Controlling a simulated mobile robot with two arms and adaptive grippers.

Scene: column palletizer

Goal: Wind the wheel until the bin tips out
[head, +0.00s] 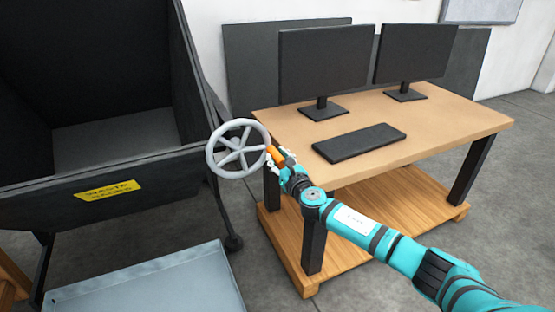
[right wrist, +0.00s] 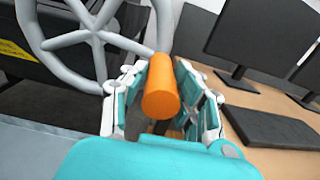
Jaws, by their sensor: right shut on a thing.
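A grey spoked wheel (head: 238,148) is mounted at the right side of a dark bin (head: 75,190). An orange handle (head: 276,155) sticks out from the wheel's right rim. My right gripper (head: 280,160) is shut on this handle. In the right wrist view the orange handle (right wrist: 160,95) lies between the two fingers, with the wheel (right wrist: 95,38) behind it to the left. The bin stands with its open top facing up, and its visible inside looks empty. My left gripper is not in view.
A grey tray (head: 150,285) lies on the floor in front of the bin. A wooden desk (head: 440,130) with two monitors (head: 325,70) and a keyboard (head: 358,143) stands close to the right of the wheel. Bare floor shows at the far right.

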